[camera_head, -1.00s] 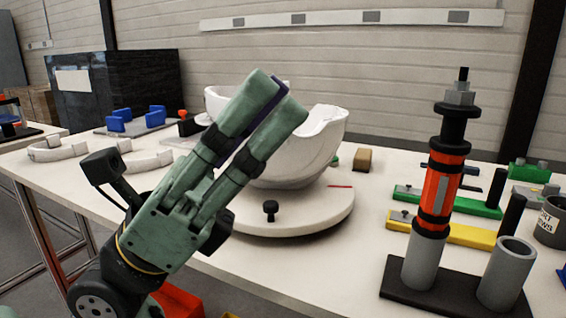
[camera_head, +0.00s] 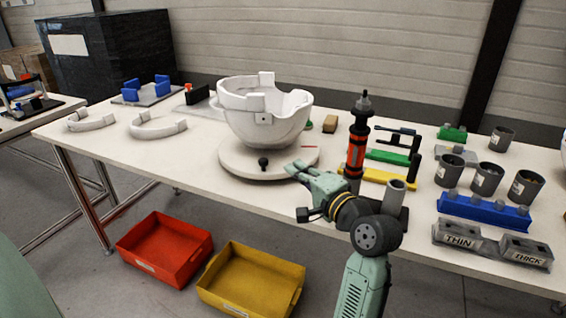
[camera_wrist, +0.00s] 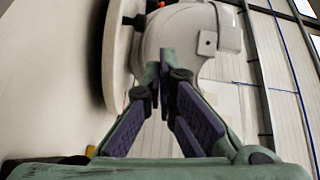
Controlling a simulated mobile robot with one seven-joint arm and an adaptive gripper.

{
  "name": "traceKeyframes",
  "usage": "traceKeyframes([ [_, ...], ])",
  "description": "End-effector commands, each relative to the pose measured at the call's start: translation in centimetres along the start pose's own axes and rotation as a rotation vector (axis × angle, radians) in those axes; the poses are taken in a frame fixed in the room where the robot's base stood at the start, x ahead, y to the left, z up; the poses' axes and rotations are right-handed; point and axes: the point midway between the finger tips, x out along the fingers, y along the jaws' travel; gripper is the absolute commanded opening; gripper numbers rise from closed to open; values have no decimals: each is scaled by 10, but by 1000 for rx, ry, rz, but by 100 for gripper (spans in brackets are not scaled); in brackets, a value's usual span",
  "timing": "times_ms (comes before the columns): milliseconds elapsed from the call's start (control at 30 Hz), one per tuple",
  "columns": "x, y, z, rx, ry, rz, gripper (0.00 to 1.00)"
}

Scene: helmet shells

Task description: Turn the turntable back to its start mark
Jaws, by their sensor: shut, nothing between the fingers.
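The round white turntable (camera_head: 236,166) lies on the table with a white helmet shell (camera_head: 262,128) on top. A black knob (camera_head: 263,163) stands up at its front edge. A short red line (camera_head: 309,147) shows at its right side; I cannot tell whether it is on the disc or the table. My gripper (camera_head: 292,168) is at the turntable's front right edge, right of the knob and apart from it. In the wrist view the gripper (camera_wrist: 160,84) has its fingers converging, empty, with the turntable rim (camera_wrist: 110,50) left and the shell (camera_wrist: 185,35) ahead.
A black and orange tool (camera_head: 356,145) stands upright right of the turntable, close to my arm. A grey tube (camera_head: 395,192) stands beside it. White curved pieces (camera_head: 157,127) lie at left. A red bin (camera_head: 165,250) and a yellow bin (camera_head: 250,282) are on the floor below.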

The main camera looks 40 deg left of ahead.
Motion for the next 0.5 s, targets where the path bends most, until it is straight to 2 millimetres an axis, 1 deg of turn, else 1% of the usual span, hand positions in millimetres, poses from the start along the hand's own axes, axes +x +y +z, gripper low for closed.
traceKeyframes([
  [33,-7,8,-6,25,-2,41,0],
  [100,-11,18,-8,48,-8,76,0],
  [200,-8,24,-8,59,-13,92,0],
  [267,-1,24,-7,60,-16,92,0],
  [367,16,25,-6,58,-16,93,0],
  [500,43,26,-6,58,-15,91,0],
])
